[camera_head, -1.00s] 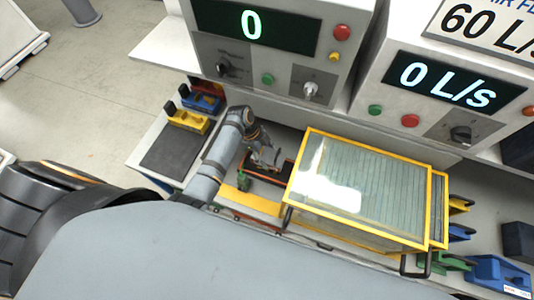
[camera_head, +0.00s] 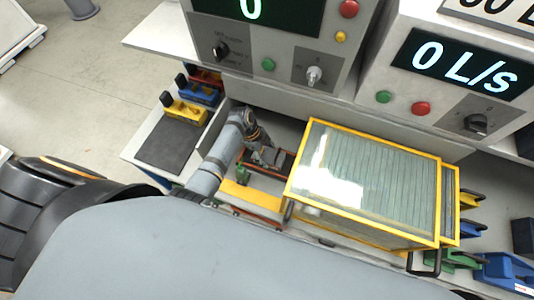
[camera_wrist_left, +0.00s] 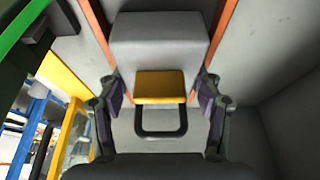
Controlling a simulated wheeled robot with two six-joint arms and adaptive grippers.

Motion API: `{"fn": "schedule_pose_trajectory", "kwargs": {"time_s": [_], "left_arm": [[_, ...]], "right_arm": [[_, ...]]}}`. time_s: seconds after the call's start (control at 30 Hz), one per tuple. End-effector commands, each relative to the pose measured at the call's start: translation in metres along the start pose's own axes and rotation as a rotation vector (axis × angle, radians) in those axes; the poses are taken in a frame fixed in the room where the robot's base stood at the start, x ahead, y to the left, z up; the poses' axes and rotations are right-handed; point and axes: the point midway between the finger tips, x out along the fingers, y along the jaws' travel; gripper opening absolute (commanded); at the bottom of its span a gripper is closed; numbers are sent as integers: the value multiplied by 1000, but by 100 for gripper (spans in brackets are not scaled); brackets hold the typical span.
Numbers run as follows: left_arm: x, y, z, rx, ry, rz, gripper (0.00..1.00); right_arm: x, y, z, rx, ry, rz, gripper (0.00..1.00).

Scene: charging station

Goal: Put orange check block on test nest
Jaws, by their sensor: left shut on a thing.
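My left gripper (camera_head: 266,157) reaches down between the left shelf and the yellow-framed clear cover. In the left wrist view its two pads (camera_wrist_left: 160,97) are on either side of a grey block (camera_wrist_left: 158,42) with an orange-yellow face (camera_wrist_left: 160,86) and a dark loop handle (camera_wrist_left: 160,122). The gripper is shut on this block; the exact contact is hard to see. I cannot tell whether it is the orange check block. A dark, orange-edged tray (camera_head: 284,171) lies beside the gripper; I cannot tell whether it is the test nest. My right gripper is out of view.
The yellow-framed cover (camera_head: 372,180) stands close right of the arm. A yellow block (camera_head: 187,112), a blue block (camera_head: 198,92) and a red block (camera_head: 207,77) are on the left shelf, whose dark mat (camera_head: 168,146) is bare. Green and blue blocks sit at the right.

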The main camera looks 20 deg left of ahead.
Motion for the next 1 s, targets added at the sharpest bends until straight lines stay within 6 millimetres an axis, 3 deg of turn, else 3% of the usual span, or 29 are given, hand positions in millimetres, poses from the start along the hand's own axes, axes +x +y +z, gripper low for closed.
{"fn": "schedule_pose_trajectory", "kwargs": {"time_s": [0.2, 0.23, 0.4, 0.77, 0.87, 1.0], "left_arm": [[0, -1, 0, 1, 1, -1, 24], [0, -1, 0, 1, 1, -1, 67], [0, 0, 0, 1, 1, -1, 90], [-1, 0, 0, 0, 0, 0, 92], [-11, -1, 0, 1, -1, -2, 92], [-42, -1, 1, 2, -3, -4, 92]], "right_arm": [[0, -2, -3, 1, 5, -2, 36], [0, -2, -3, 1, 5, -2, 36], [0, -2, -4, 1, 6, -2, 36], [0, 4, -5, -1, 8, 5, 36], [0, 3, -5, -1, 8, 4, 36], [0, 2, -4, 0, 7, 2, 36]]}}
